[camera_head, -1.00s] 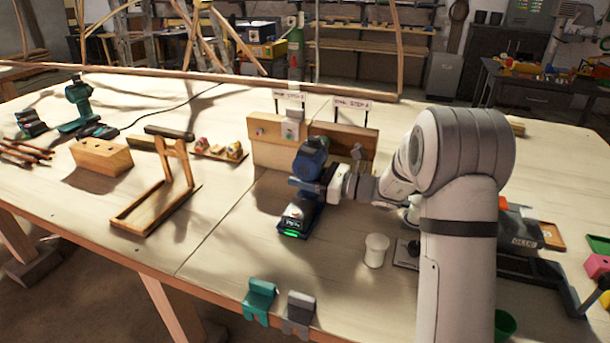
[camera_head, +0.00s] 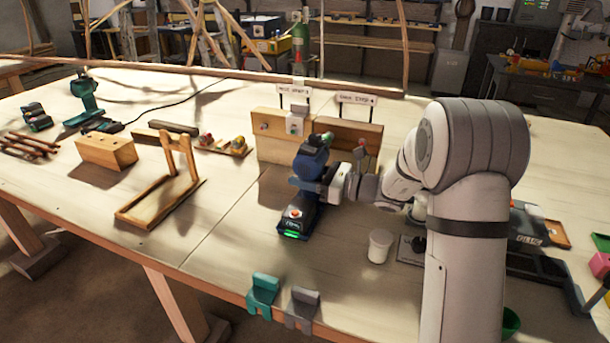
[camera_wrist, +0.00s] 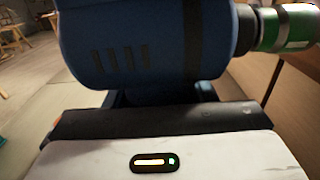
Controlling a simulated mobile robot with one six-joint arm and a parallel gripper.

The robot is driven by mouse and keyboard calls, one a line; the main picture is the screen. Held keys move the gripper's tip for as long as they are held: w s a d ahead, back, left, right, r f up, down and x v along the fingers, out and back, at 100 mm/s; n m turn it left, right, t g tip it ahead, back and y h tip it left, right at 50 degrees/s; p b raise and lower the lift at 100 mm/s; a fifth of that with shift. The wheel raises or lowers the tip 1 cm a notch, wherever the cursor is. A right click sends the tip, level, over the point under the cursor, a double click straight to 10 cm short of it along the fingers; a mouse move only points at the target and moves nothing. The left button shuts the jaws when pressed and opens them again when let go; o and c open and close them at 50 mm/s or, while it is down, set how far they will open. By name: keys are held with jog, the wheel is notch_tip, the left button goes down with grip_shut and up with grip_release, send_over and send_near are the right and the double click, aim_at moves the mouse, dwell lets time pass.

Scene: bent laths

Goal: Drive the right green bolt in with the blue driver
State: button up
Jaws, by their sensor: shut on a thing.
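The blue driver (camera_head: 312,160) stands upright over its battery foot (camera_head: 297,222), which has a lit green strip, in front of the wooden boards. My gripper (camera_head: 326,184) is shut on the driver from its right side. In the wrist view the driver's blue body (camera_wrist: 145,45) fills the top, and a green-banded nose (camera_wrist: 287,28) points right. In the head view a small green part shows at the driver's top right, by the right board (camera_head: 349,140). I cannot clearly make out the right green bolt, nor whether the nose touches anything.
The left board (camera_head: 270,145) carries a grey block (camera_head: 296,125). A white cup (camera_head: 380,245) stands in front of my arm. A wooden frame (camera_head: 160,190) and a drilled block (camera_head: 106,152) lie left. Teal and grey holders (camera_head: 263,293) sit at the front edge.

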jog(key=shift+r+p, duration=1.35)
jog(key=shift+r, duration=0.75)
